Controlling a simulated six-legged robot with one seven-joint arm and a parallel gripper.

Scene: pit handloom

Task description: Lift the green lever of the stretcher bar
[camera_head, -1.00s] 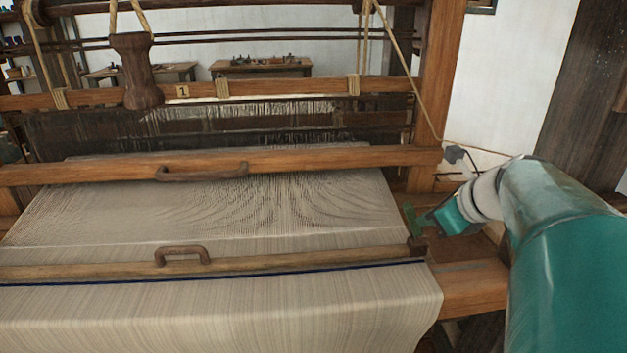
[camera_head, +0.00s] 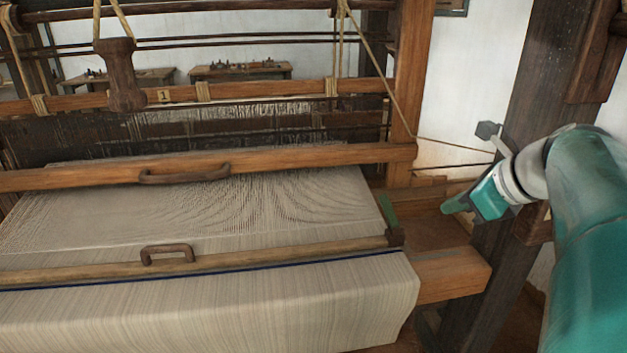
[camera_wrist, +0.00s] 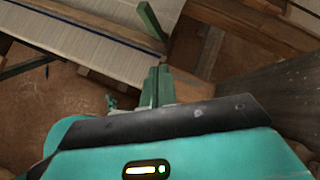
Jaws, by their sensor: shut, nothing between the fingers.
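The stretcher bar (camera_head: 290,252) is a wooden bar lying across the pale cloth, with a brown handle (camera_head: 167,254). The green lever (camera_head: 388,211) is at its right end, standing up at a slant from a dark bracket (camera_head: 395,237). The lever also shows in the wrist view (camera_wrist: 151,21) at top centre, beyond my fingertips. My gripper (camera_head: 446,208) is to the right of the lever, clear of it, with visible space between them. Its green fingers (camera_wrist: 157,82) are together and empty in the wrist view.
A wooden loom beam (camera_head: 452,274) sticks out below my gripper. A wooden upright (camera_head: 408,90) stands behind the lever, and a dark post (camera_head: 520,150) stands close to my arm. A crossbar with a handle (camera_head: 184,176) spans the cloth farther back.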

